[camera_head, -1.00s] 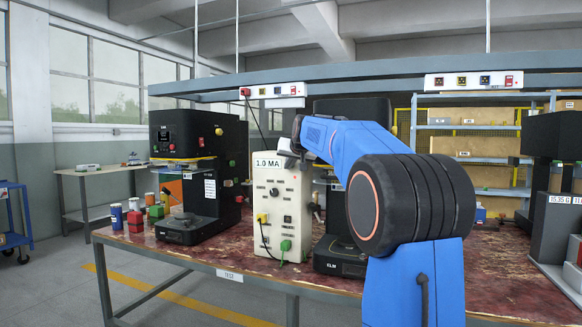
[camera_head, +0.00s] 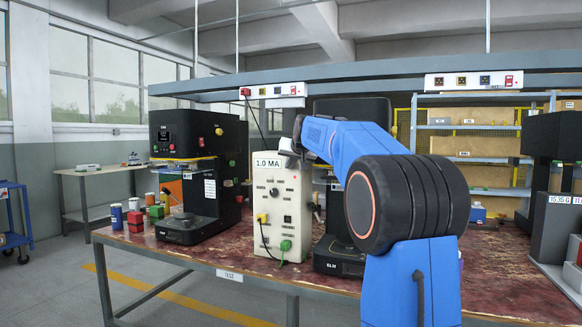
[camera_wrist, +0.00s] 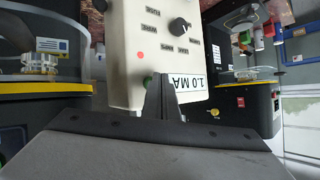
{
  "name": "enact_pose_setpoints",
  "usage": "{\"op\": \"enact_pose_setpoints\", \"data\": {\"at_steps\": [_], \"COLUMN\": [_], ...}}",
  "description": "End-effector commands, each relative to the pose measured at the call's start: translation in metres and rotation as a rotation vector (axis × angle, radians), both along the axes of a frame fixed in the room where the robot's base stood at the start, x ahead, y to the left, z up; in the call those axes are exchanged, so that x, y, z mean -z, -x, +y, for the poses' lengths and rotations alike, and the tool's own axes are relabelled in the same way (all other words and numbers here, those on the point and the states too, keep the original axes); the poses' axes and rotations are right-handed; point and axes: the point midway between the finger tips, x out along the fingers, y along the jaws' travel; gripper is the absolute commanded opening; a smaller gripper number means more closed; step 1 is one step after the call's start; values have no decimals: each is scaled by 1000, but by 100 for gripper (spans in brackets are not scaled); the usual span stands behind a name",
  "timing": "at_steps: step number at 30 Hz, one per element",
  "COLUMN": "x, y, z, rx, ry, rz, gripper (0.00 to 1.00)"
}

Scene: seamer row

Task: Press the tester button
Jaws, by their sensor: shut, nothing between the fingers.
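The tester (camera_head: 278,205) is a cream box with a 1.0 MA label, standing upright on the red-brown bench. Its upper right edge is behind my arm in the head view. In the wrist view the tester (camera_wrist: 128,50) appears upside down, with a black knob (camera_wrist: 180,27) and a small red dot (camera_wrist: 140,55). A green button (camera_wrist: 148,81) shows beside my fingertips and is partly hidden by them. My gripper (camera_wrist: 160,88) is shut and empty, its tips at the tester's labelled end. I cannot tell whether they touch the button.
A black seamer (camera_head: 190,190) stands left of the tester, and another (camera_head: 338,258) stands right, partly behind my arm. Small coloured blocks and cans (camera_head: 137,220) are at the bench's left end. A cable hangs down the tester's front. An overhead rail carries socket strips (camera_head: 474,81).

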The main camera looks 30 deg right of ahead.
Motion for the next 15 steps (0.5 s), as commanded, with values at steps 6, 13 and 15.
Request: {"op": "enact_pose_setpoints", "data": {"at_steps": [6,13,15], "x": [0,0,0], "y": [-1,-3,-3], "z": [-2,-3,-4], "rx": [0,0,0], "ry": [0,-1,-1], "rz": [0,0,0], "gripper": [0,0,0]}}
